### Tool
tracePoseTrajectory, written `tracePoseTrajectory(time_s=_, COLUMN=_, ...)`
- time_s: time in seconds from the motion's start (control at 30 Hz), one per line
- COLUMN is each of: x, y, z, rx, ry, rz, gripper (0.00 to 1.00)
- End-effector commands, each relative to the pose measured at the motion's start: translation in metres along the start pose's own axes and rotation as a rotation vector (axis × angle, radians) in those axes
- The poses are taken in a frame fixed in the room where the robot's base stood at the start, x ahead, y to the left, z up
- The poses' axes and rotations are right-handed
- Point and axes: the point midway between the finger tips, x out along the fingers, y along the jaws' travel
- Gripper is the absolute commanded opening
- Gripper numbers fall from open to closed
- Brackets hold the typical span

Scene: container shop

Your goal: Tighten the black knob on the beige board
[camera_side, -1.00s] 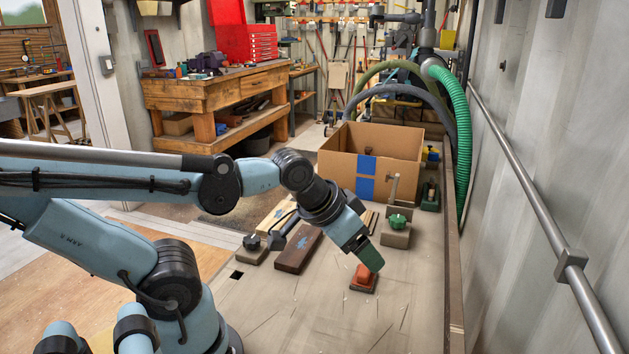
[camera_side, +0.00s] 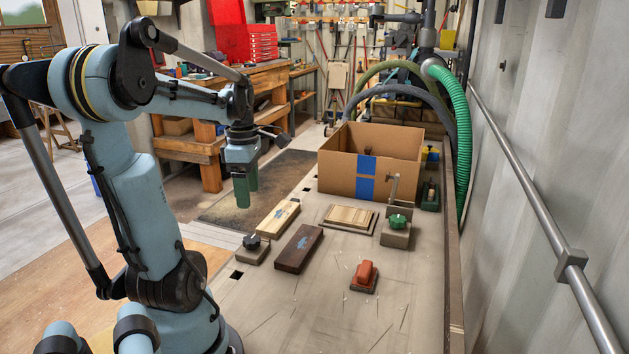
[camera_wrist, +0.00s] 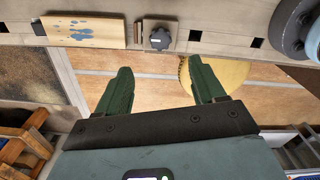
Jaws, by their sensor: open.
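The black knob (camera_side: 251,241) sits on a small beige board (camera_side: 243,257) near the left edge of the bench. In the wrist view the knob (camera_wrist: 160,38) and its board (camera_wrist: 148,25) appear beyond the fingertips, lined up with the gap between them. My gripper (camera_side: 246,194) has green fingers pointing down and hangs in the air above the knob in the side picture, apart from it. In the wrist view my gripper (camera_wrist: 157,77) has its fingers spread with nothing between them.
A light wooden block (camera_side: 277,219) and a dark brown block (camera_side: 298,248) lie beside the knob board. The front of the bench is clear.

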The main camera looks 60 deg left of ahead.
Motion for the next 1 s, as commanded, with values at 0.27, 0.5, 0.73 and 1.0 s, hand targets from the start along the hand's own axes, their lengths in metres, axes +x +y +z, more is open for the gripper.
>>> tracePoseTrajectory(time_s=0.27, x=0.025, y=0.0, z=0.0, rx=-0.006, ry=0.001, rz=-0.001, gripper=0.69)
tracePoseTrajectory(time_s=0.5, x=0.058, y=0.001, z=0.0, rx=-0.004, ry=0.001, rz=0.001, gripper=0.69)
tracePoseTrajectory(time_s=0.73, x=0.088, y=0.001, z=0.0, rx=-0.003, ry=0.002, rz=0.002, gripper=0.69)
tracePoseTrajectory(time_s=1.0, x=0.113, y=0.0, z=0.0, rx=-0.003, ry=0.002, rz=0.002, gripper=0.69)
